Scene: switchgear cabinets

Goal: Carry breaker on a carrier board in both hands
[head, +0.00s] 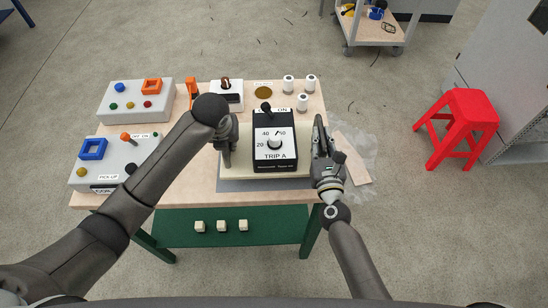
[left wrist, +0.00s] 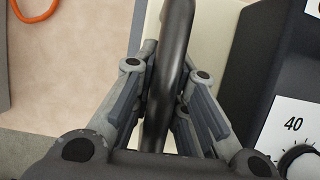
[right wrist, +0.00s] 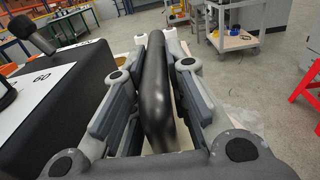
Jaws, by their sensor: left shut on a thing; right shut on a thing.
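My left gripper (head: 226,150) is at the board's left end. In the left wrist view it is shut on a black handle (left wrist: 176,60), with the cream board (left wrist: 218,35) beside it. My right gripper (head: 321,145) is at the right end. In the right wrist view it is shut on another black handle (right wrist: 157,90), right of the breaker (right wrist: 60,120). I cannot tell whether the board touches the table.
The wooden table (head: 180,190) also holds two grey control boxes (head: 137,100) (head: 112,178) on the left and white cylinders (head: 303,103) at the back. A grey mat (head: 262,185) lies below the board. A red stool (head: 459,115) and a cart (head: 380,35) stand apart; floor between is free.

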